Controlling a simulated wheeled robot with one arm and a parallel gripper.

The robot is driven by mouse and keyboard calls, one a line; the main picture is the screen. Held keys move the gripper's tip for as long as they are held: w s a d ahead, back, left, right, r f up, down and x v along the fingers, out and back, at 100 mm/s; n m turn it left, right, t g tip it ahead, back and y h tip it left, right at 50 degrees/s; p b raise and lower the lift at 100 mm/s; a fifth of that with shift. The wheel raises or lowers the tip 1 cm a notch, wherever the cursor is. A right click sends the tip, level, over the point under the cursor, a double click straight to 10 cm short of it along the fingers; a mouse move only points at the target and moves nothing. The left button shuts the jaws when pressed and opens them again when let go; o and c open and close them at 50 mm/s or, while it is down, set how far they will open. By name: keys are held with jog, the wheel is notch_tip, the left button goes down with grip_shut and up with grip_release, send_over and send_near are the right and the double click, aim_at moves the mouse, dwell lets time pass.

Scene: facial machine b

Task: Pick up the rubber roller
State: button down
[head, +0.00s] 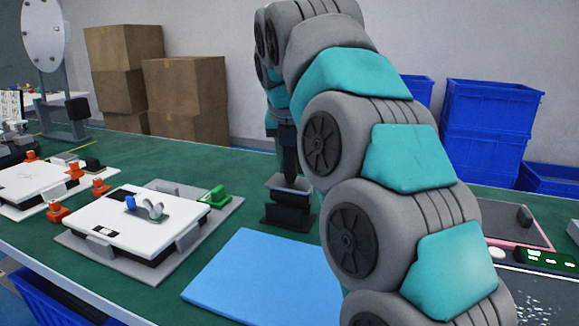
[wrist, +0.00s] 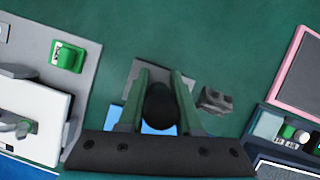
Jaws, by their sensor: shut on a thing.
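My gripper (wrist: 160,78) points down at the green table, and its two green fingers are shut on a black, round-ended thing (wrist: 160,108), seen end-on in the wrist view. It appears to be the rubber roller, though its lower part is hidden. In the head view my gripper (head: 289,165) is a dark shape behind my arm, directly over a grey-topped black stand (head: 289,212). The stand's grey plate (wrist: 150,68) shows beyond the fingertips in the wrist view. I cannot tell whether the roller touches the stand.
A blue mat (head: 255,275) lies in front of the stand. A small dark grey piece (wrist: 214,100) lies right of the fingers. A pink-edged tray (wrist: 298,65) is farther right.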

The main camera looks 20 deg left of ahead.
jog(key=s+d, duration=0.1)
jog(key=d, duration=1.6)
jog(key=shift+s+d+b, duration=0.2)
jog(key=shift+d+b, duration=0.1)
jog(key=shift+b, duration=0.15)
jog(key=c, duration=1.2)
grip_release()
grip_shut()
jog(key=shift+s, duration=0.1)
